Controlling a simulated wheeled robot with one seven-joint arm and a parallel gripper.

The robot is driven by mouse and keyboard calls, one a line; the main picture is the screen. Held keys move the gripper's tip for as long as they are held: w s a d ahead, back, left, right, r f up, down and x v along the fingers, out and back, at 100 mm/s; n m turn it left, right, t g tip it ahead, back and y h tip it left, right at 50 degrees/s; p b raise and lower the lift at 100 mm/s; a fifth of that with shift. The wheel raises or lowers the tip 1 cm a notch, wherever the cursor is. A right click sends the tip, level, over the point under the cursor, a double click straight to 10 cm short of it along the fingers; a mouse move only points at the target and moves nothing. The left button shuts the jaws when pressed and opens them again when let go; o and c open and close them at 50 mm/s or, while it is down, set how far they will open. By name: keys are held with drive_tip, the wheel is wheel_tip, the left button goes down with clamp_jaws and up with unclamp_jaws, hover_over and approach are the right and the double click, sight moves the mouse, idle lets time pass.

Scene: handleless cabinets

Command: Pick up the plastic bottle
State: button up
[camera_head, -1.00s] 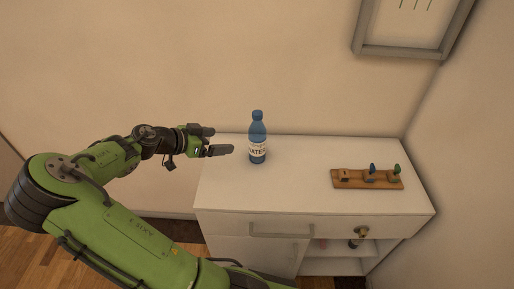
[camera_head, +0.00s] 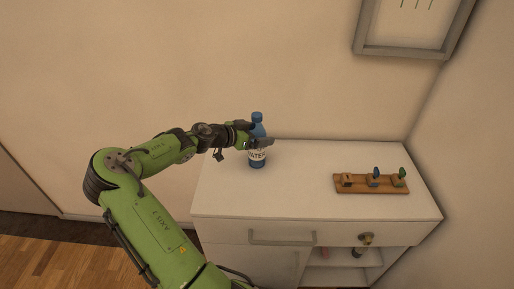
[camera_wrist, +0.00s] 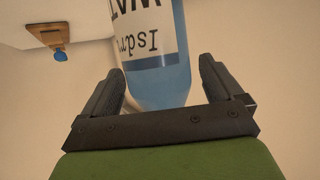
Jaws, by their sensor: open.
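The plastic bottle (camera_head: 257,156) is blue with a white label and a blue cap. It stands upright on the white cabinet top, toward its left back part. My gripper (camera_head: 259,135) is at the bottle's upper half, with its fingers on either side of it. In the wrist view, the bottle (camera_wrist: 155,60) appears between the two open fingers of my gripper (camera_wrist: 158,85).
The white cabinet (camera_head: 300,205) has a drawer with a handle and open shelves with small items below. A wooden board with several small pegs (camera_head: 371,184) lies on the right of the top. A wall is close behind, with a framed picture (camera_head: 410,50).

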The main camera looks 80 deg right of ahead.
drive_tip(key=shift+r, duration=0.1)
drive_tip(key=c, duration=1)
